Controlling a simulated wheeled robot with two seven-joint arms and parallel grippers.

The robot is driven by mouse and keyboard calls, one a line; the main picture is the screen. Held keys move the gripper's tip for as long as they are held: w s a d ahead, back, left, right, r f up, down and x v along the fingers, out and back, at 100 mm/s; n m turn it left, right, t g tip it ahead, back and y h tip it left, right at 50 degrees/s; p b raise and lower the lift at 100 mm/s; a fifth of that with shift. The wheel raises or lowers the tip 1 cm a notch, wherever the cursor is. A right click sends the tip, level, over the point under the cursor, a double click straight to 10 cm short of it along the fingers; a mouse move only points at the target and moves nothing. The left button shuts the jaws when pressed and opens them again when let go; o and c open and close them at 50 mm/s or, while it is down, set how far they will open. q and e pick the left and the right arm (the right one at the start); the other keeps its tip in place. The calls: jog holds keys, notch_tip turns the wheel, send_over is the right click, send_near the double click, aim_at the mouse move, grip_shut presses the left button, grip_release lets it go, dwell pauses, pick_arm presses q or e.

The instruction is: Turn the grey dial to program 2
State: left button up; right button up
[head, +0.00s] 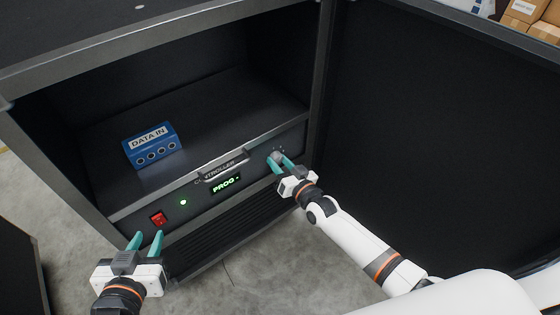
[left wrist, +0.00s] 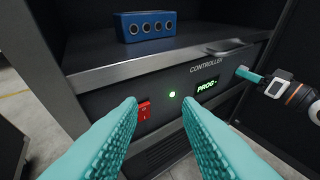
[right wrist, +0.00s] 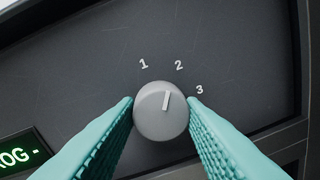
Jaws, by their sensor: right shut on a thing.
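The grey dial (right wrist: 150,122) sits on the controller's dark front panel, with 1, 2 and 3 printed around it. Its white pointer mark aims up and slightly right, between 1 and 2 and nearer 2. My right gripper (right wrist: 161,104) is shut on the dial, one finger on each side; it also shows at the panel's right in the head view (head: 282,162). The green display (head: 226,184) reads "PROG -". My left gripper (head: 146,240) is open and empty, in front of the panel's left end near the red switch (head: 158,219).
A blue DATA IN box (head: 152,146) stands on the shelf above the controller. A handle (head: 224,171) protrudes from the panel's top middle, and a green light (head: 183,202) glows. The open cabinet door (head: 415,140) stands on the right, near my right arm.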

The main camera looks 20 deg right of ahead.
pick_arm(q)
jog(key=shift+s+a+f+g, duration=0.2)
jog(key=shift+s+f+g, duration=0.15)
jog(key=shift+f+g, duration=0.2)
pick_arm(e)
jog(key=shift+m, duration=1.2)
jog(key=o, duration=1)
jog(key=shift+s+d, duration=0.1)
jog(key=shift+s, duration=0.15)
pick_arm(q)
jog(key=s+a+f+g+y+p, duration=0.2)
jog(key=s+f+g, duration=0.4)
jog(key=s, duration=0.6)
jog(key=shift+a+n+g+y+p, duration=0.3)
jog(key=shift+a+g+p, duration=0.5)
jog(key=shift+a+g, duration=0.4)
pick_arm(e)
jog(key=v, duration=1.1)
jog(key=shift+s+r, duration=0.1)
jog(key=shift+s, duration=0.15)
